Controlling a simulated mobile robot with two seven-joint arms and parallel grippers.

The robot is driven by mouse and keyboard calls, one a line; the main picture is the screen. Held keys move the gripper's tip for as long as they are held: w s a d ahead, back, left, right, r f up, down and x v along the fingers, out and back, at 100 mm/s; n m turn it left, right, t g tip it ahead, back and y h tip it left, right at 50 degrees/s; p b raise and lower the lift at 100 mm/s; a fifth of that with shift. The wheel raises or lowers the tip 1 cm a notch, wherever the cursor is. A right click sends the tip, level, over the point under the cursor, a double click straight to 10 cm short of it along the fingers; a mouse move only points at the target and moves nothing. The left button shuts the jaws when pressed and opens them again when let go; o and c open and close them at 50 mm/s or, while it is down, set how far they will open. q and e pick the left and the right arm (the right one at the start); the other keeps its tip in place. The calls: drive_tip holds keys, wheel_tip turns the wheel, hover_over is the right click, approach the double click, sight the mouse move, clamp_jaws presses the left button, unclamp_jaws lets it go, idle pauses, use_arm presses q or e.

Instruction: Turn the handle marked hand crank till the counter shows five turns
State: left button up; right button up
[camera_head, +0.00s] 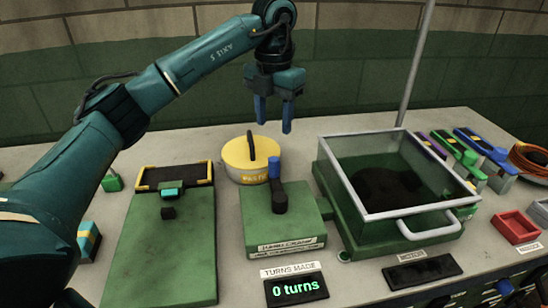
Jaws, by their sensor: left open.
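The hand crank (279,197) stands on a green box in the middle of the bench, a dark arm with a blue knob (273,167) upright at its far end. The counter (296,288) in front reads "0 turns" under a "TURNS MADE" label. My left gripper (273,112) hangs above and behind the crank, its two blue fingers pointing down, open and empty, apart from the knob. My right gripper is not in view.
A yellow-lidded round pot (251,165) stands just behind the crank. A green box with a clear-walled frame and handle (352,235) is close on the right. A green board (160,255) lies left. Red trays (516,227) and coloured tools (455,146) are far right.

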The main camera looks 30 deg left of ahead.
sight(274, 159)
use_arm(q)
wheel_tip(274, 159, down, 12)
drive_tip(key=shift+s+p, duration=0.1)
drive_tip(key=shift+p, duration=0.35)
drive_tip(key=shift+c, duration=0.6)
clamp_jaws()
